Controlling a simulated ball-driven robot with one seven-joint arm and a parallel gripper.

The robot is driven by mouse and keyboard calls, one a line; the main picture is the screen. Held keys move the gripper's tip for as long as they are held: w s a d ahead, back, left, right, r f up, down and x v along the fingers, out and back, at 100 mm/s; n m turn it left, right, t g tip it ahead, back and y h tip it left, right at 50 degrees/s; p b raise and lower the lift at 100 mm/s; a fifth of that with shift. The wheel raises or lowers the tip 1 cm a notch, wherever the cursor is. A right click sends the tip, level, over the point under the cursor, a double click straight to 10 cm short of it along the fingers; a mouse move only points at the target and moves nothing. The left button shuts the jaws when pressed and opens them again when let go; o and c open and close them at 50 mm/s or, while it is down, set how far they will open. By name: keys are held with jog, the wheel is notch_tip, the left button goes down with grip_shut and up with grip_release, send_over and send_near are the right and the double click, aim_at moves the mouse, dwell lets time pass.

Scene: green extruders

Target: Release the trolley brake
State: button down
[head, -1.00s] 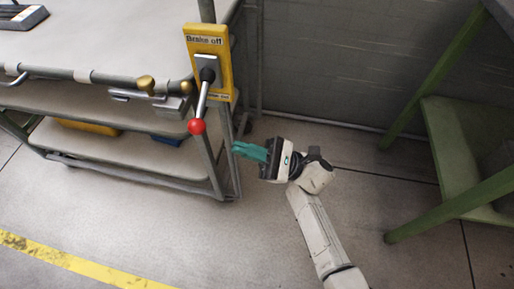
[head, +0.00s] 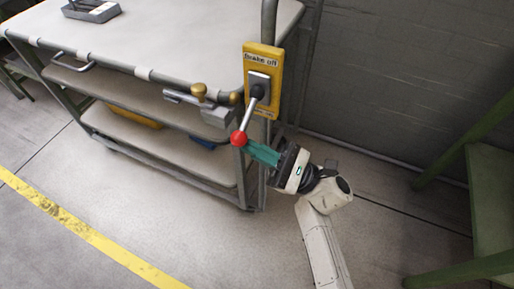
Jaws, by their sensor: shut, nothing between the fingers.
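The trolley (head: 150,68) stands at the left with a yellow brake panel (head: 276,60) on its near right corner post. The panel's upper label reads "Brake off"; the lower label is partly hidden. A silver lever (head: 249,115) hangs from the panel's black pivot, slanting down and left to a red ball knob (head: 238,138). My gripper (head: 250,147) has teal fingers and comes from the lower right. Its shut fingertips are right beside the knob's lower right; I cannot tell whether they touch it.
A grey tray (head: 92,10) lies on the trolley top. A brass-knobbed latch (head: 199,92) sits on the front rail, left of the panel. A green frame (head: 490,200) stands at the right. The floor in front is clear, with a yellow line (head: 90,238).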

aim_at(245, 136)
jog(key=shift+s+r+m, duration=0.1)
jog(key=shift+m, duration=0.2)
jog(key=s+r+m+t+h+p, duration=0.1)
jog(key=r+m+t+h+p, duration=0.1)
jog(key=m, duration=0.4)
jog(key=s+a+r+m+t+h+p, duration=0.1)
jog(key=r+m+t+h+p, duration=0.1)
jog(key=r+m+t+p, duration=0.1)
jog(key=s+r+m+t+h+p, duration=0.1)
jog(key=r+m+t+h+p, duration=0.1)
jog(key=m+t, duration=0.4)
jog(key=shift+s+a+r+m+t+p, duration=0.15)
jog(key=shift+r+m+p, duration=0.1)
jog(key=shift+r+m, duration=0.4)
jog(key=shift+s+a+r+m+t+p, duration=0.15)
jog(key=shift+r+m+p, duration=0.2)
jog(key=shift+m, duration=0.5)
jog(key=shift+w+d+r+m+t+h+p, duration=0.15)
jog(key=shift+r+m+t+h+p, duration=0.15)
jog(key=shift+r+m+h+p, duration=0.35)
jog(key=shift+m, duration=0.35)
